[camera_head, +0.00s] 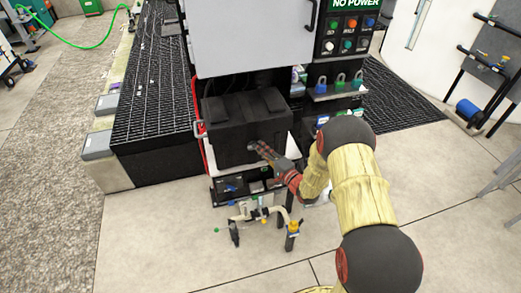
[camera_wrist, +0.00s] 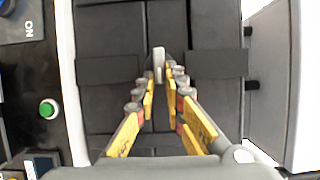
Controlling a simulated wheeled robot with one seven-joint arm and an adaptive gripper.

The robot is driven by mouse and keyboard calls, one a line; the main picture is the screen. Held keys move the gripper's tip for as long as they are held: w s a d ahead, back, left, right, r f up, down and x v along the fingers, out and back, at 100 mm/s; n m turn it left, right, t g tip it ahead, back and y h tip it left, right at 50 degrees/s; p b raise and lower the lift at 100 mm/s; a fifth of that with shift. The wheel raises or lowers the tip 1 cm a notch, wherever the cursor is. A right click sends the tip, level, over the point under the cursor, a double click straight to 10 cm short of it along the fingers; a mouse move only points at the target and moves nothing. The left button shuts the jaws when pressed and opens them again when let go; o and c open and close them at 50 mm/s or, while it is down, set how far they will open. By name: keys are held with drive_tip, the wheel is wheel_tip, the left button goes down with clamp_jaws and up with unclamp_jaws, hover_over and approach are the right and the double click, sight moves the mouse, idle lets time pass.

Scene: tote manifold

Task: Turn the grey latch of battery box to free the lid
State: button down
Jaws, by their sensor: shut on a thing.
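The battery box (camera_head: 232,112) is a dark grey box with straps over its lid, set in the lower part of a cabinet. In the wrist view the box's dark front (camera_wrist: 110,65) fills the middle. The grey latch (camera_wrist: 159,60) is a small light grey tab on that front. My gripper (camera_wrist: 161,83) is at the latch, with its yellow and grey fingers on either side, shut on it. In the head view my gripper (camera_head: 262,148) reaches the front of the box from the right. The latch is hidden by the fingers there.
Padlocks (camera_head: 339,83) and a button panel (camera_head: 347,34) are right of the box. A green button (camera_wrist: 48,109) is at the left in the wrist view. Below the box stands a low pipe manifold (camera_head: 262,214). The floor at right is mostly clear.

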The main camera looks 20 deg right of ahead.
drive_tip(key=shift+w+r, duration=0.1)
drive_tip(key=c, duration=1.8)
unclamp_jaws()
drive_tip(key=shift+w+a, duration=0.1)
drive_tip(key=shift+c, duration=0.2)
drive_tip(key=v, duration=1.2)
